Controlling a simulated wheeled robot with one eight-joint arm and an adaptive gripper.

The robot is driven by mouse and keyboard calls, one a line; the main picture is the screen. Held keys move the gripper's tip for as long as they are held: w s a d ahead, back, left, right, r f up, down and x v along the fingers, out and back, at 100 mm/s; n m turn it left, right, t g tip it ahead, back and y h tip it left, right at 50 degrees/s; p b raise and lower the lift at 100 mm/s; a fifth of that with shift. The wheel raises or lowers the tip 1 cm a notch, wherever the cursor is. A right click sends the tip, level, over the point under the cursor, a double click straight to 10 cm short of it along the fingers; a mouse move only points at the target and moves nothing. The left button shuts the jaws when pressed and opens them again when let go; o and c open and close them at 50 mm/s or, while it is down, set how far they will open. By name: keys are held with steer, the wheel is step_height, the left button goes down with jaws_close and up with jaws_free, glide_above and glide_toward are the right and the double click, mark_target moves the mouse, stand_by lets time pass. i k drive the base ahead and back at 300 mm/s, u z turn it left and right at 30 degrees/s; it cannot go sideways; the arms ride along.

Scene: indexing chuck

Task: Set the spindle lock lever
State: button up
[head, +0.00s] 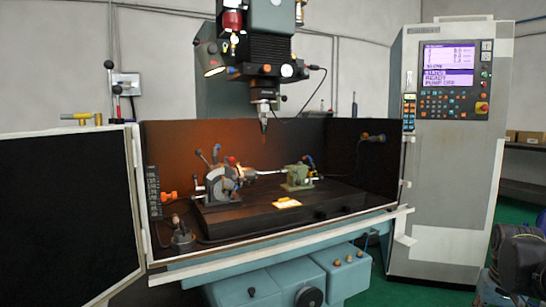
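The indexing chuck unit (222,184) is a grey device on the left part of the dark machine table. Several levers with dark knobs stand up from its top, and a red knob (232,160) shows near its chuck side. At this size I cannot tell which of them is the spindle lock lever or how it is set. A bright bar (271,172) runs right from the chuck to a green tailstock (297,177).
The milling head (264,60) and its tool hang above the table. Black splash panels (325,140) stand behind and beside it; an open black door (65,215) is at left. A control cabinet (450,150) stands at right. A dark object is at the lower right.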

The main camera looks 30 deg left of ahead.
mark_target(231, 159)
steer(key=z, duration=0.8)
steer(key=k, duration=0.5)
steer(key=u, duration=1.6)
steer(key=i, duration=1)
